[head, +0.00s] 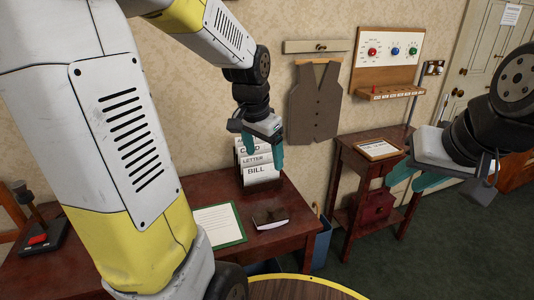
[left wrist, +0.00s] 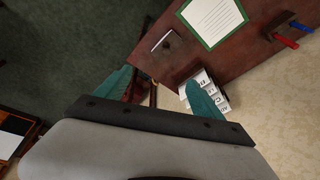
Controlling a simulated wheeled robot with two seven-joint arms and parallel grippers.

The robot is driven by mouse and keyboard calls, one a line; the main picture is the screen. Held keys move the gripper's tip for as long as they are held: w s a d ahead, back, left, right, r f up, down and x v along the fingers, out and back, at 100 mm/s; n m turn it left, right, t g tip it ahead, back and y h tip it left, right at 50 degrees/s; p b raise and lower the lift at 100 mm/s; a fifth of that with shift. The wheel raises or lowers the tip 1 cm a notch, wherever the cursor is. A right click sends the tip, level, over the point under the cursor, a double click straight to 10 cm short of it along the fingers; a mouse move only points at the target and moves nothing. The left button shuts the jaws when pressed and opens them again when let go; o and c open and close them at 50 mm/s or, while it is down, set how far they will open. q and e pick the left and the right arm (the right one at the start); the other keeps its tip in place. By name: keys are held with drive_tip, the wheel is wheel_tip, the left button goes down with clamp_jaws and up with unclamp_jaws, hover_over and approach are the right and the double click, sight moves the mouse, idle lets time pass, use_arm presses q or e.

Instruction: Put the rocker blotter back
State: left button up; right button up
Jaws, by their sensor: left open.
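The rocker blotter (head: 270,218), a small dark piece with a pale strip, lies on the dark red desk (head: 165,225) near its front right edge. In the left wrist view the blotter (left wrist: 165,42) shows a small round knob. My left gripper (head: 260,153) is open and empty, above and behind the blotter, at the letter rack (head: 262,172). In the left wrist view its teal fingers (left wrist: 163,90) are spread, with the rack's cards (left wrist: 205,92) by one finger. My right gripper (head: 417,178) is apart at the right, its two teal fingers separated and nothing between them.
A green-edged writing pad (head: 218,225) lies left of the blotter. A joystick box (head: 40,237) is at the far left. A side table (head: 372,143) with a framed card stands right of the desk, a blue bin (head: 321,243) between them. A waistcoat (head: 314,103) hangs on the wall.

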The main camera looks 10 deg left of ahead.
use_arm(q)
drive_tip(key=s+d+r+n+t, duration=0.1)
drive_tip(key=s+r+n, duration=0.1)
drive_tip(key=s, duration=0.5)
drive_tip(key=s+r+n+t+h, duration=0.1)
drive_tip(key=s+r+n+t, duration=0.1)
drive_tip(key=s+r, duration=0.3)
drive_tip(key=shift+s+d+n+h, duration=0.3)
drive_tip(key=shift+s+d+n, duration=0.1)
drive_tip(key=shift+s, duration=0.55)
drive_tip(key=shift+o, duration=0.2)
